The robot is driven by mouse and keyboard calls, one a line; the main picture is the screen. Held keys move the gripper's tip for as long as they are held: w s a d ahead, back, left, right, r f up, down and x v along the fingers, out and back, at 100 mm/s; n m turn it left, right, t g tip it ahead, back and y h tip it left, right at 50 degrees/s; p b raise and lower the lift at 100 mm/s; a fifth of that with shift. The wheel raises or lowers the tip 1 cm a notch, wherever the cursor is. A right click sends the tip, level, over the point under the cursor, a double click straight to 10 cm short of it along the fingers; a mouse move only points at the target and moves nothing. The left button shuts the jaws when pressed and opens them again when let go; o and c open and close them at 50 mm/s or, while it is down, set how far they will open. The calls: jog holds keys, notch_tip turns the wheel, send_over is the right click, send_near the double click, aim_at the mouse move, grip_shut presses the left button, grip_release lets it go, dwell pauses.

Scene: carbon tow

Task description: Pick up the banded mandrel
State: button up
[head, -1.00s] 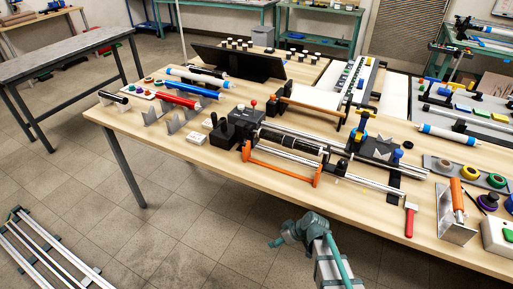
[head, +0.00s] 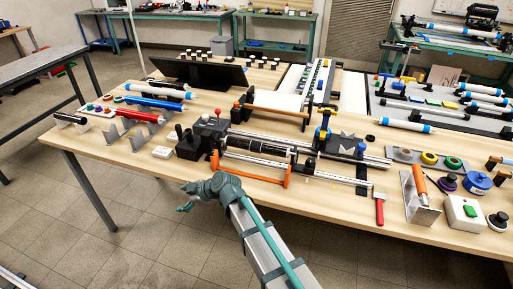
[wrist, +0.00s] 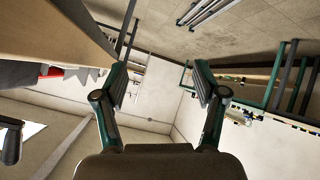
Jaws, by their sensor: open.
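Several rods show bands, and I cannot tell for certain which one the task names. A black rod with pale bands (head: 258,147) lies in the winding machine at the table's middle. A short black rod with a pale band (head: 70,118) rests at the table's left end. White rods with blue bands lie at the back left (head: 157,90) and at the right (head: 407,125). My gripper (head: 186,200) is just off the table's front edge, left of the machine and apart from every rod. In the wrist view my gripper (wrist: 160,88) is open, with nothing between its fingers.
The wooden table (head: 130,160) carries a red rod (head: 140,115) and a blue rod on metal V-stands at the left. An orange frame (head: 248,174) borders the machine's front. A red-handled brush (head: 379,208) lies at the front right. Floor is clear in front.

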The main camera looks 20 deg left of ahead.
jog(key=w+d+r+t+h+p, duration=0.2)
jog(key=w+d+r, duration=0.5)
jog(key=w+r, duration=0.4)
jog(key=m+t+h+p, duration=0.2)
jog(key=m+h+p, duration=0.1)
jog(key=m+h, duration=0.1)
send_near(259, 144)
jog(key=x, duration=0.5)
jog(key=shift+w+f+p, duration=0.25)
jog(key=shift+w+p, duration=0.1)
jog(key=shift+p, duration=0.05)
jog(key=shift+s+p+x, duration=0.1)
jog(key=shift+p+x, duration=0.45)
jog(key=shift+x, duration=0.75)
jog(key=shift+s+p+x, duration=0.15)
jog(key=shift+p+x, duration=0.4)
jog(key=shift+x, duration=0.75)
grip_shut()
